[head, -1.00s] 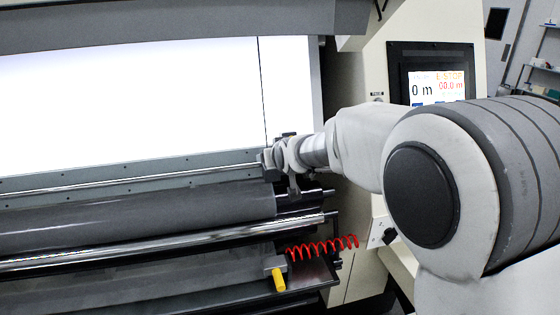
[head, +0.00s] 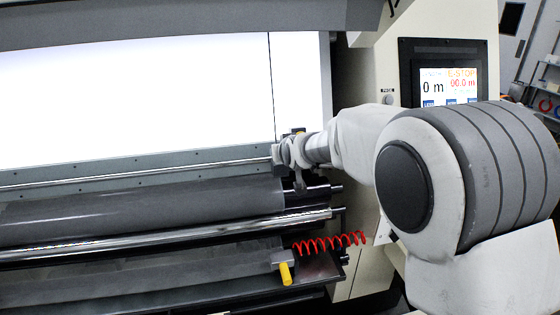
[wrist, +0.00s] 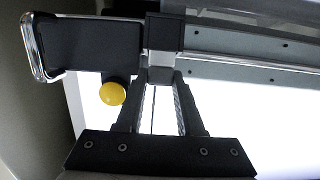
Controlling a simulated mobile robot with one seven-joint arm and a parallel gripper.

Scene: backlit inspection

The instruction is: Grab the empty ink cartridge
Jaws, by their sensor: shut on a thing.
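My gripper (wrist: 160,82) comes up from the bottom of the wrist view. Its two fingers are closed in on a small block with a black top (wrist: 165,32) and a pale grey lower part, which I take to be the ink cartridge. Whether it is empty cannot be seen. In the head view my gripper (head: 279,154) is at the lower right corner of the bright panel, above the rollers. The held block is too small and too hidden there to make out clearly.
A dark plate with a shiny rim (wrist: 88,45) and a yellow knob (wrist: 112,93) are close beside the fingers. A grey roller (head: 150,207), a red coiled hose (head: 330,242) and a yellow handle (head: 286,273) lie below. A control screen (head: 447,86) stands at right.

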